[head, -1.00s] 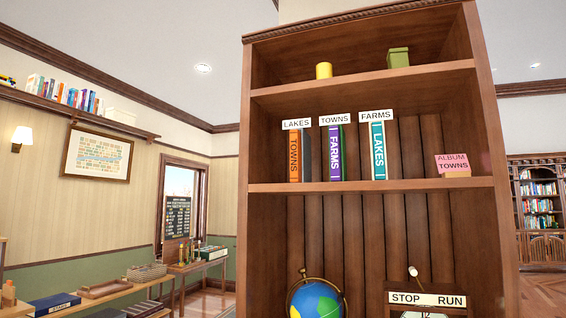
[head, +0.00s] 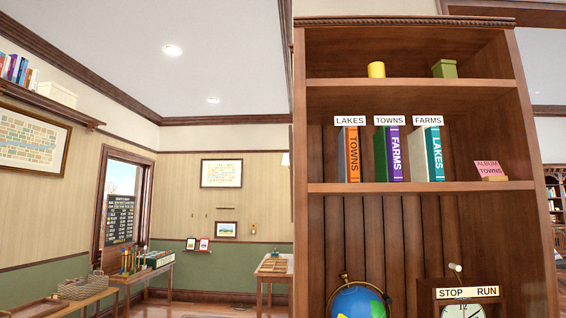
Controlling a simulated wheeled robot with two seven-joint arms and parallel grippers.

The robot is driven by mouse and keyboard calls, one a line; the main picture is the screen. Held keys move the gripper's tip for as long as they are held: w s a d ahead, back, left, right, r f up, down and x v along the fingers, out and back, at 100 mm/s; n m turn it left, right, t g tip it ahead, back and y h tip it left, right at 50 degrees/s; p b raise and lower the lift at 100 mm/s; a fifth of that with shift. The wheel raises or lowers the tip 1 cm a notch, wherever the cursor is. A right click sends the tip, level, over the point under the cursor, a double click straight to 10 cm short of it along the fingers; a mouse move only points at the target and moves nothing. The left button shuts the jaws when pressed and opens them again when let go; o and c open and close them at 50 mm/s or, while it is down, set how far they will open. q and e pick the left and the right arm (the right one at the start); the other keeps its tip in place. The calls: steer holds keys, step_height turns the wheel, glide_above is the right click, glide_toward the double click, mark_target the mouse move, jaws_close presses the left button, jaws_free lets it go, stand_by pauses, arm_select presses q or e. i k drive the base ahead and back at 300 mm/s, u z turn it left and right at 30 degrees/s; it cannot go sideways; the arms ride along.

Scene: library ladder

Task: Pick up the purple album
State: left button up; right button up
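The purple album (head: 396,154), with FARMS on its spine, stands upright on the bookcase's middle shelf, under the TOWNS label (head: 390,120). An orange album (head: 353,154) reading TOWNS stands to its left under the LAKES label (head: 350,120). A teal album (head: 435,154) reading LAKES stands to its right under the FARMS label (head: 428,120). There are gaps between the albums. Neither of my grippers is in view.
A pink ALBUM TOWNS card (head: 488,168) sits at the shelf's right end. A yellow cylinder (head: 376,69) and a green box (head: 444,68) stand on the shelf above. A globe (head: 358,301) and a STOP/RUN clock (head: 466,306) are below. Low tables (head: 90,301) line the left wall.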

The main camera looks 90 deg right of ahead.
mark_target(395, 173)
steer(key=z, duration=5.05)
steer(key=i, duration=3.15)
steer(key=u, duration=2.15)
